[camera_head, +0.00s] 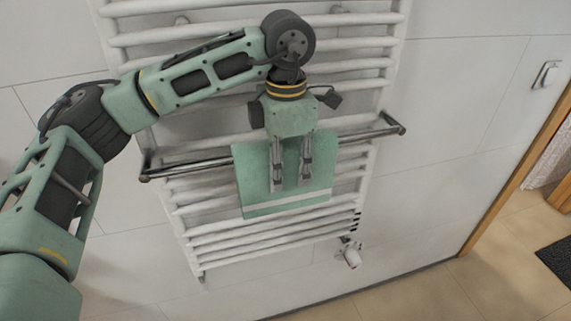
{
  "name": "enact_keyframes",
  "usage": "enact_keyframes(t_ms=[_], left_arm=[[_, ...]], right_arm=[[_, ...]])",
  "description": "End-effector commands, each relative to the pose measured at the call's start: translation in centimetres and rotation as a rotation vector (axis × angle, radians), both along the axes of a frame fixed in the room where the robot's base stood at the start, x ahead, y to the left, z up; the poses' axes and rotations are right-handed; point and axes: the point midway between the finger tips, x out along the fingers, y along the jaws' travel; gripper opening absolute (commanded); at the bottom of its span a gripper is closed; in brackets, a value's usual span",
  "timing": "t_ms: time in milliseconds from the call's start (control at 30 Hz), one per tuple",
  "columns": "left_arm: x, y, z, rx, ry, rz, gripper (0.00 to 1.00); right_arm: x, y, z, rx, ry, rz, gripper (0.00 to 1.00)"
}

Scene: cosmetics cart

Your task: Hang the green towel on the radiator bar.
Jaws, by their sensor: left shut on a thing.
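The green towel (256,195) is a flat, pale green rectangle with a light stripe near its lower edge. It lies over the front of the radiator bar (195,163), a dark chrome rail that stands out from the white radiator. The towel covers the middle of the bar. Whether the towel is looped over the bar or only in front of it cannot be told. My left gripper (291,183) points down in front of the towel, with its fingers against it, and is shut on the towel. The right gripper is not in view.
The white ladder radiator (235,240) has several rungs and is fixed to a tiled wall (430,130). A valve (350,254) sits at its lower right.

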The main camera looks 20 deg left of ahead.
Motion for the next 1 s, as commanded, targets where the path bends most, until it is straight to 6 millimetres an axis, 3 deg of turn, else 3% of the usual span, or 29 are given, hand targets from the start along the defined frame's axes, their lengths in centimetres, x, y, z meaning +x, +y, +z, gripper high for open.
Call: enact_keyframes(t_ms=[300,333,567,867,1000], left_arm=[[0.01,0.00,-0.11,-0.001,-0.001,0.000,0.07],[0.01,0.00,-0.11,-0.001,-0.001,0.000,0.38],[0.01,0.00,-0.13,0.000,0.000,0.000,0.58],[0.00,0.00,-0.14,0.000,0.000,0.000,0.59],[0.09,-0.06,0.79,-0.001,-0.002,0.000,0.59]], right_arm=[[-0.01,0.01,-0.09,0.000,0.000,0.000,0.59],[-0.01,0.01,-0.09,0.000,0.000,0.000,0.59],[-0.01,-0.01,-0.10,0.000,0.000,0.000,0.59],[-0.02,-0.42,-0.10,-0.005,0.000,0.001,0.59],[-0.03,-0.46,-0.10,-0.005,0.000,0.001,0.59]])
